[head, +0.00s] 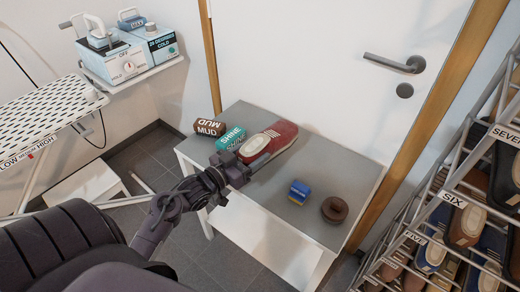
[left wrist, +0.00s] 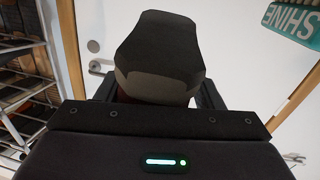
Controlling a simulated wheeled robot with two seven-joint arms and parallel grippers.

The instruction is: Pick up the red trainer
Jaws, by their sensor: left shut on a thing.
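The red trainer (head: 272,140), with a pale sole edge and a light toe, is over the back middle of the grey table (head: 300,175). My left gripper (head: 241,165) reaches in from the left and is shut on the trainer's near end. I cannot tell whether the trainer still touches the table. In the left wrist view a dark shoe end (left wrist: 160,55) fills the space between the fingers, and the fingertips are mostly hidden. My right gripper is in neither view.
A brown MUD box (head: 209,127) and a teal SHINE box (head: 231,138) lie left of the trainer. A blue-and-yellow block (head: 299,191) and a round brown tin (head: 334,209) sit at the front right. A shoe rack (head: 445,220) stands at the right, an ironing board (head: 45,115) at the left.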

